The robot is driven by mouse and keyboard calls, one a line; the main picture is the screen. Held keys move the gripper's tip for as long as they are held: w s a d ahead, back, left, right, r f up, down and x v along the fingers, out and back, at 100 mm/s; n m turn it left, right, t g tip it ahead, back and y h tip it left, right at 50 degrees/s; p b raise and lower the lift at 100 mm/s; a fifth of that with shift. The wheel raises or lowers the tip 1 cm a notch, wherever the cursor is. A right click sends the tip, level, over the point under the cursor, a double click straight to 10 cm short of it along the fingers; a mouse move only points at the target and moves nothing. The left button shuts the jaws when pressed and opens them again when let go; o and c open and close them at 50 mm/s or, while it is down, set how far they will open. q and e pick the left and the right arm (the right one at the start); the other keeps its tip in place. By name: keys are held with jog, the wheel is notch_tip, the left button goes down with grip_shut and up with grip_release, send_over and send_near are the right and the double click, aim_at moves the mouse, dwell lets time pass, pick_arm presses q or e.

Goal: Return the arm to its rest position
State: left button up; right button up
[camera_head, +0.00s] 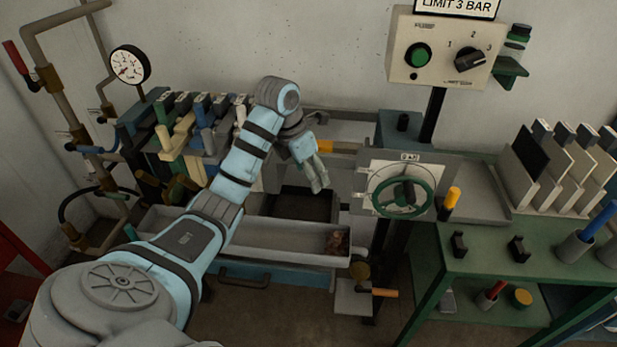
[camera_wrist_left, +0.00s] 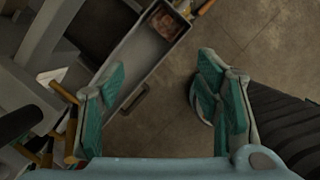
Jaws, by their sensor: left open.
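My left arm (camera_head: 235,180) reaches in from the lower left and extends over the drawer area. My left gripper (camera_head: 318,182) hangs downward beyond the white tray, left of the green handwheel. In the left wrist view the left gripper (camera_wrist_left: 155,95) is open, its two green-padded fingers wide apart with nothing between them. The floor and part of the tray show below it. My right gripper is not in view.
A white tray (camera_head: 190,224) holds a brown lump (camera_head: 338,241). The green handwheel (camera_head: 402,191) and a control box (camera_head: 441,47) stand to the right. A green bench (camera_head: 480,252) carries upright plates. A pressure gauge (camera_head: 130,65) and pipes are at left.

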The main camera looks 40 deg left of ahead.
pick_arm(q)
jog(key=shift+w+f, duration=0.2)
jog(key=shift+w, duration=0.1)
jog(key=shift+s, duration=0.1)
